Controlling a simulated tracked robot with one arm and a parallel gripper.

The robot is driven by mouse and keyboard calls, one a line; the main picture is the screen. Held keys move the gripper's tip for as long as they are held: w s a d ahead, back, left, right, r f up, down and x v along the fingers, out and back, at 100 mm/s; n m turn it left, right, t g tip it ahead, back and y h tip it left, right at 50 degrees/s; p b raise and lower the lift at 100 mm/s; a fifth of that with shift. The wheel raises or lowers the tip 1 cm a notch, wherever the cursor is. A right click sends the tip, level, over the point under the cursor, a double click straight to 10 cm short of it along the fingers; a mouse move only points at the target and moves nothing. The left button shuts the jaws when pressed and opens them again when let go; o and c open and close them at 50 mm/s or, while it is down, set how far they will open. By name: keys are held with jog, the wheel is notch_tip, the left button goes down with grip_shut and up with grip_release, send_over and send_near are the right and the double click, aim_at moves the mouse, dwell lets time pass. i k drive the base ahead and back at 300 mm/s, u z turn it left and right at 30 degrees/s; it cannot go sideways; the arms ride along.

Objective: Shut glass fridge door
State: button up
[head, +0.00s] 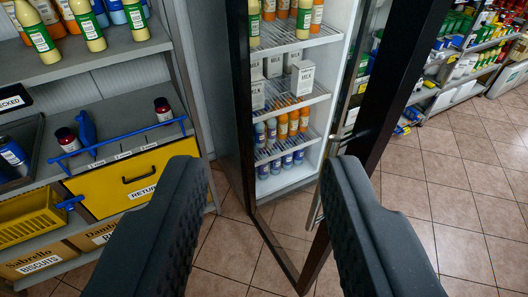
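The glass fridge (233,110) stands in the middle of the head view with its shelves of bottles and milk cartons showing. Its door (387,110), a dark frame around clear glass, stands open and swings out toward me. A long metal handle (336,140) runs down the door, its lower end close to my right finger. My gripper (265,185) is open, with its two dark padded fingers wide apart in the foreground. Nothing is held between them. The lower door edge shows between the fingers. I cannot tell whether the right finger touches the door or handle.
At left, a grey shelf (100,62) holds bottles and jars, with a blue rail, a yellow drawer (130,178) marked RETURN and a yellow basket (28,217). Stocked shelves (470,70) stand at the far right. Tiled floor (440,175) is clear at right.

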aim_at(411, 29)
jog(key=z, duration=0.5)
jog(key=k, duration=0.5)
jog(key=z, duration=0.9)
jog(key=k, duration=0.85)
jog(key=z, duration=0.35)
jog(key=i, duration=0.6)
jog(key=u, duration=1.1)
jog(key=i, duration=1.2)
jog(key=u, duration=0.4)
